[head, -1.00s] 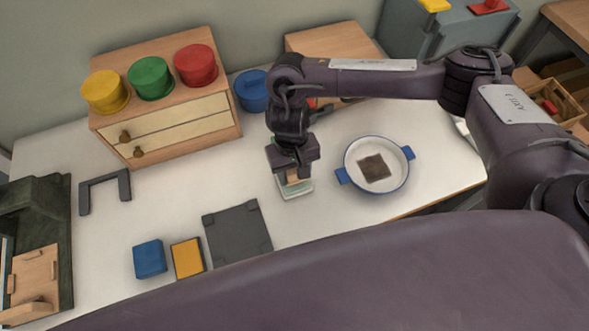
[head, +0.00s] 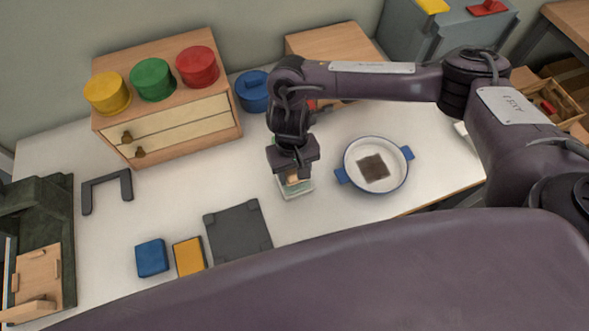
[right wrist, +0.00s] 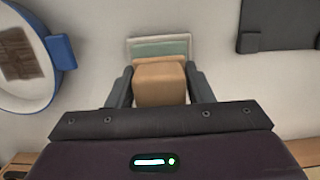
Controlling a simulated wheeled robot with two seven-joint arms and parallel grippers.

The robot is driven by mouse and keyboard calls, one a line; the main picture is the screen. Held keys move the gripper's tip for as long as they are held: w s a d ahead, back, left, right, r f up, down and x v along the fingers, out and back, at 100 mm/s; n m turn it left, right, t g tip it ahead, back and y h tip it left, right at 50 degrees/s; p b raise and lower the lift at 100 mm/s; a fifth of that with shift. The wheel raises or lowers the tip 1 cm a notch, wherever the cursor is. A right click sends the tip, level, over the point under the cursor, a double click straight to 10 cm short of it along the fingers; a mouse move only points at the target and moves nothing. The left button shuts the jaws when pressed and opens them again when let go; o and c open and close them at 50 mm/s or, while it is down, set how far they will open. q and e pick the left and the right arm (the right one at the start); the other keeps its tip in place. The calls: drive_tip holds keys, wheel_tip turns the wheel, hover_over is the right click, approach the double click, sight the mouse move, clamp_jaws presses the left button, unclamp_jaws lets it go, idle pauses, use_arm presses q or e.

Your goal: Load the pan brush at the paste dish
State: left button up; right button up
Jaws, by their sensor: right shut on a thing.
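My right gripper (head: 294,173) points down over the paste dish, shut on the pan brush. The brush's tan wooden block (right wrist: 160,82) sits between the two fingers in the right wrist view; its bristles are hidden. The paste dish (head: 298,189) is a small pale rectangular tray with green paste, and it shows beyond the block in the right wrist view (right wrist: 160,39). The brush is over or in the dish; I cannot tell if it touches the paste. The white pan (head: 362,150) with blue handles and a brown patch (head: 374,168) stands to the right. My left gripper is not in view.
A dark grey plate (head: 238,232), a blue block (head: 151,258) and a yellow block (head: 189,256) lie at the front. A drawer cabinet (head: 170,128) with coloured round lids and a blue pot (head: 252,92) stand behind. A dark arch (head: 107,186) stands left. Table between is clear.

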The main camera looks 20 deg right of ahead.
drive_tip(key=shift+f, duration=0.5)
idle(0.8)
drive_tip(key=shift+r, duration=0.1)
idle(0.5)
wheel_tip(320, 180, up, 7)
drive_tip(key=p, duration=0.8)
drive_tip(key=shift+p, duration=0.4)
idle(0.4)
